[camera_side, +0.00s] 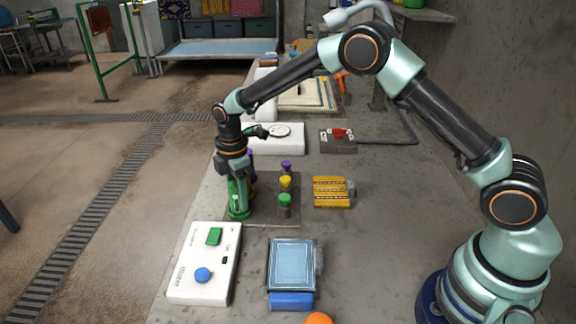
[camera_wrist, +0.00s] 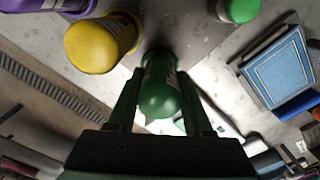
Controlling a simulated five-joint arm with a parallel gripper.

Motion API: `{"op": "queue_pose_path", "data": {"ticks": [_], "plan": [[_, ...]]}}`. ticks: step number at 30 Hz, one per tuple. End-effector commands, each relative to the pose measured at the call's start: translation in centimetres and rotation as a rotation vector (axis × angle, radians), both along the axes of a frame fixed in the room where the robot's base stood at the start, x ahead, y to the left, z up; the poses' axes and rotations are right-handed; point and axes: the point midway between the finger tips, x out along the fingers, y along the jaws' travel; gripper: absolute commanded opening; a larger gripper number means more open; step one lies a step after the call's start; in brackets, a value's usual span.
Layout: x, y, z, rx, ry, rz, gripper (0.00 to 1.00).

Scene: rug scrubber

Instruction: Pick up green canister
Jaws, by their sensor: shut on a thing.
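The green canister (camera_wrist: 159,92) stands between the two fingers of my gripper (camera_wrist: 160,100) in the wrist view, and the fingers are shut on it. In the side view, my gripper (camera_side: 238,192) points down around the canister (camera_side: 239,212), at the left edge of a dark mat (camera_side: 262,217). The gripper hides much of the canister there. I cannot tell whether its base touches the surface.
A yellow canister (camera_wrist: 98,45) and a purple one (camera_wrist: 60,5) stand beside it. Smaller purple, yellow and green (camera_side: 285,200) pieces stand to the right. A white button panel (camera_side: 203,264) and a blue folded rug (camera_side: 292,265) lie in front. A yellow rug (camera_side: 331,191) is at right.

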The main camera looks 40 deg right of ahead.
Motion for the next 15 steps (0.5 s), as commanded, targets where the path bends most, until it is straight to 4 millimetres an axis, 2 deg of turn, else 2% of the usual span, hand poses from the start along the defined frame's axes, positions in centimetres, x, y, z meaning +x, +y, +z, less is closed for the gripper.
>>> {"op": "queue_pose_path", "data": {"ticks": [5, 8, 11, 15], "plan": [[0.1, 0.0, 1.3, 0.001, -0.002, 0.000, 0.00], [0.1, 0.0, 2.7, 0.002, -0.004, 0.000, 0.00], [0.2, 0.0, 4.8, 0.001, -0.006, 0.000, 0.00], [0.2, 0.0, 8.6, 0.002, -0.007, 0.000, 0.00]]}}
